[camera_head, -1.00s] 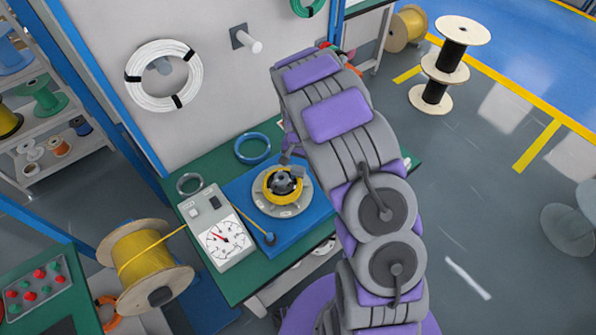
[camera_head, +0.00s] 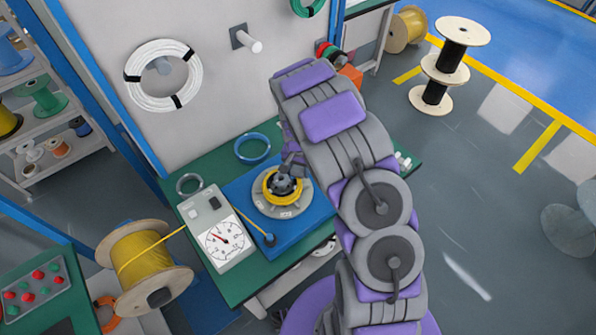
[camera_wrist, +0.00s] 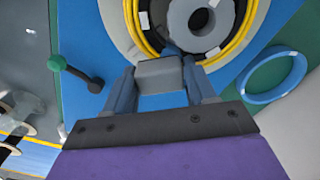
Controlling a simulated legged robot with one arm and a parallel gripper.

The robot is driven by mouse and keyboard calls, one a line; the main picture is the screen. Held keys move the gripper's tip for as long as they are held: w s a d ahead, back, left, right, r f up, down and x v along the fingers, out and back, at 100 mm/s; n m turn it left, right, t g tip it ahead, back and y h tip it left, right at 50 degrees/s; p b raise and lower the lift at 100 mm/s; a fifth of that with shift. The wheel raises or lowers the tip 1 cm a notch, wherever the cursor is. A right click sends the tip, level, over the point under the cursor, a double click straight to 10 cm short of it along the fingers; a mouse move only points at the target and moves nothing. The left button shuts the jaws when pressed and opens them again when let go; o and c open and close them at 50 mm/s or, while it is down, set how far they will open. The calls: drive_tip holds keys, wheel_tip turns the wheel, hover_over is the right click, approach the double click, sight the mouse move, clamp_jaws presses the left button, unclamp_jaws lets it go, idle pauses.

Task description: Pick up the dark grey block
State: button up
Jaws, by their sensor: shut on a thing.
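The dark grey block (camera_wrist: 159,75) sits between the two fingers of my gripper (camera_wrist: 161,80) in the wrist view. The fingers are shut on its sides. Just beyond it is the round coiler with yellow cable (camera_wrist: 133,30) and a grey hub (camera_wrist: 203,20). In the head view my gripper (camera_head: 292,162) is by the upper right edge of the coiler's yellow ring (camera_head: 269,187). The block cannot be made out clearly there, and I cannot tell whether it touches the coiler.
The coiler stands on a blue plate (camera_head: 240,195) on the green bench. A blue cable ring (camera_head: 252,148) lies behind. A yellow cable spool (camera_head: 150,265) stands lower left.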

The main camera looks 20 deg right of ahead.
sight(299, 171)
drive_tip(key=shift+c, duration=1)
drive_tip(key=shift+r, duration=0.55)
drive_tip(key=r, duration=0.1)
drive_tip(key=s+r, duration=0.1)
drive_tip(key=shift+r+p, duration=0.3)
drive_tip(key=s+r, duration=0.1)
drive_tip(key=s, duration=1.4)
drive_tip(key=shift+a+r+p, duration=0.15)
drive_tip(key=shift+a+p, duration=0.05)
drive_tip(key=shift+p, duration=0.25)
